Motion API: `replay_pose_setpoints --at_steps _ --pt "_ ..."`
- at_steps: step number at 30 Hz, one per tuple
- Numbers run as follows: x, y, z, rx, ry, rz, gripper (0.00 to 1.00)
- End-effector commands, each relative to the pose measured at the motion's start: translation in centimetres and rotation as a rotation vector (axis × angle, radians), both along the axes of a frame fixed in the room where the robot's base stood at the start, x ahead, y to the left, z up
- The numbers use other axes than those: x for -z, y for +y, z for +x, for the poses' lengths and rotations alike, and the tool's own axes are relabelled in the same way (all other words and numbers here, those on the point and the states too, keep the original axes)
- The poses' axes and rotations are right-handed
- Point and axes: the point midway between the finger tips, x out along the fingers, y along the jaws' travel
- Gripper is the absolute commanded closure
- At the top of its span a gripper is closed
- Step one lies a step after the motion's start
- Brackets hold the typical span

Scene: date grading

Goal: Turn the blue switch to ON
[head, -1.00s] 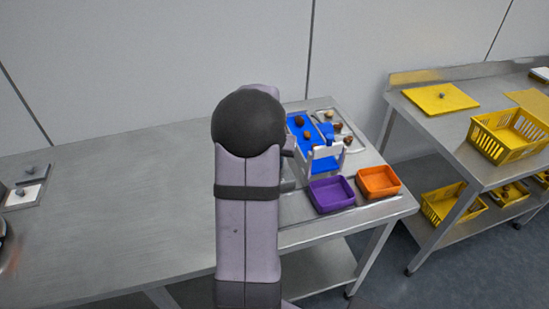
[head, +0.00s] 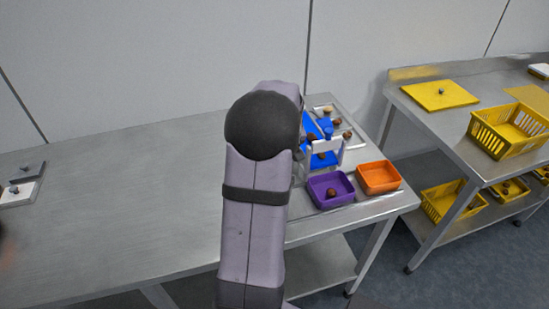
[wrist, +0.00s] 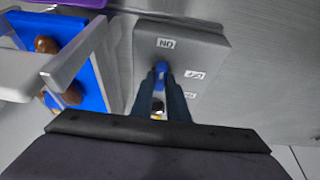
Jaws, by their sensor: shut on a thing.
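The blue switch (wrist: 160,70) shows in the wrist view on a grey control box (wrist: 210,52). It sits between the tips of my gripper (wrist: 160,80), whose two dark fingers are shut on it. A white label (wrist: 165,43) reading ON, upside down in this view, lies just beyond the switch. Two more white labels are on the right of the box, too small to read surely. The switch's exact angle is partly hidden by the fingers. In the head view my arm hides the gripper and the switch.
A blue belt (wrist: 92,66) with brown dates and a white frame (wrist: 72,52) stands left of the box.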

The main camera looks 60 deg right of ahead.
Motion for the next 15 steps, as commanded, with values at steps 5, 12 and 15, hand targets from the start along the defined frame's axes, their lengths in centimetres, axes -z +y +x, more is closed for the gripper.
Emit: replay_pose_setpoints --at_steps 5,12,15 --pt "-0.16 -0.11 0.01 -0.006 -0.001 -0.004 1.00" --pt "-0.17 -0.09 0.01 -0.005 0.000 -0.004 0.79" --pt "-0.14 -0.07 0.00 -0.006 0.000 -0.003 0.67"
